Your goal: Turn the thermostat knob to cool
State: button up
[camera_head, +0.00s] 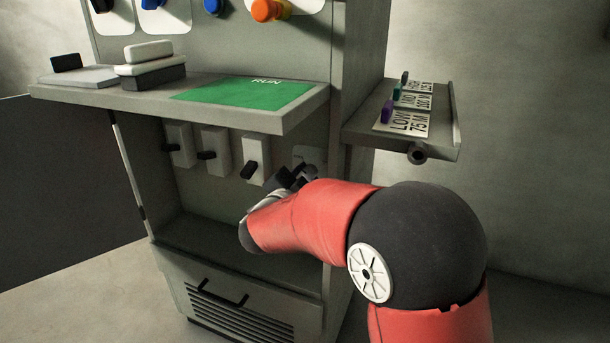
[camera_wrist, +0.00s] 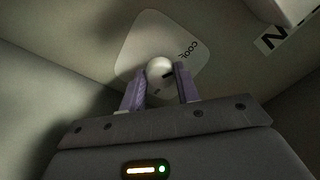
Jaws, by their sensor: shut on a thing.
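The thermostat knob (camera_wrist: 159,68) is a small pale round knob with a dark mark on its right side. It sits on a light rounded plate (camera_wrist: 140,50) that bears the word COOL to the upper right of the knob. My gripper (camera_wrist: 160,82) is shut on the knob, one purple finger at each side. In the head view the plate (camera_head: 308,156) shows only in part under the shelf. My gripper (camera_head: 290,178) is there in front of the panel, and my red arm and the gripper hide the knob.
Several white switches with black levers (camera_head: 257,158) are in a row left of my gripper. A shelf (camera_head: 135,99) with a green RUN mat (camera_head: 245,94) overhangs it. A side shelf (camera_head: 440,143) with labelled cards is at the right. A drawer with a black handle (camera_head: 222,292) is below.

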dwell(0.4)
jog(key=o, duration=1)
jog(key=shift+c, duration=0.2)
jog(key=v, duration=0.8)
jog(key=shift+b, duration=0.45)
